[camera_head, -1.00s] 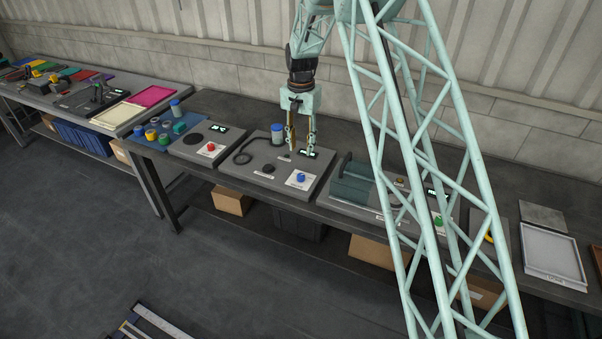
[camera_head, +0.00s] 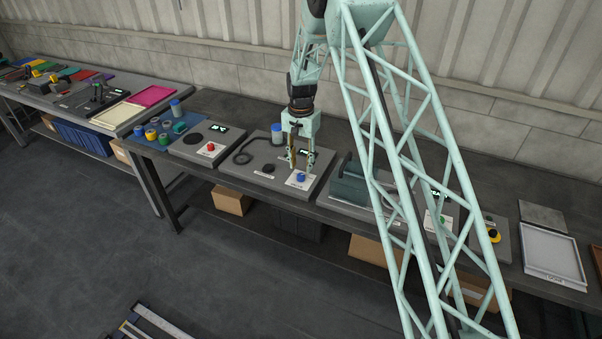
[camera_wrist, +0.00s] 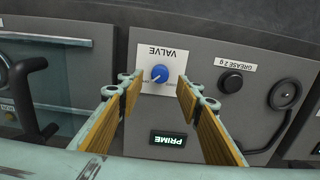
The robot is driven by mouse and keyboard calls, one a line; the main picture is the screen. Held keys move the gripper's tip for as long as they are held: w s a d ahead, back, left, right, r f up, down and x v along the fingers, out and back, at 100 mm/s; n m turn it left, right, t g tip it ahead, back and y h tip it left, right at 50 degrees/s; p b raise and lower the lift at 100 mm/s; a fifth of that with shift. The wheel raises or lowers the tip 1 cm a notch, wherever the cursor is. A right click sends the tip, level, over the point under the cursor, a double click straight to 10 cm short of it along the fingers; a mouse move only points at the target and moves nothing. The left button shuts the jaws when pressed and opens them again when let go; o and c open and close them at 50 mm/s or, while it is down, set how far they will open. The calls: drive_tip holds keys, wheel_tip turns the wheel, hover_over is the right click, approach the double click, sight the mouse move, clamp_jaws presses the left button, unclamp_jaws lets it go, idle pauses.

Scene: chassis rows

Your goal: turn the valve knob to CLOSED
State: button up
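The valve knob (camera_head: 301,177) is a round blue knob on a white plate on a grey panel in the middle of the bench. In the wrist view the knob (camera_wrist: 159,73) shows a small pale mark at its lower left, beside the label VALVE (camera_wrist: 160,52). My gripper (camera_head: 301,170) is above the knob plate in the head view. In the wrist view my gripper (camera_wrist: 157,88) is open, its two wood-coloured finger pads on either side of the knob and apart from it. Nothing is between the fingers but the knob beyond them.
A lit display reading PRIME (camera_wrist: 169,140) is on the same panel. A black button (camera_wrist: 231,81) labelled GREASE 2 g and a coiled black hose (camera_wrist: 284,95) are beside it. A teal-grey box with a handle (camera_head: 352,186) stands on the panel to the right.

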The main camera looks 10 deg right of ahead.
sight(301, 174)
drive_tip(key=shift+f, duration=2.35)
drive_tip(key=shift+c, duration=0.5)
drive_tip(key=c, duration=0.8)
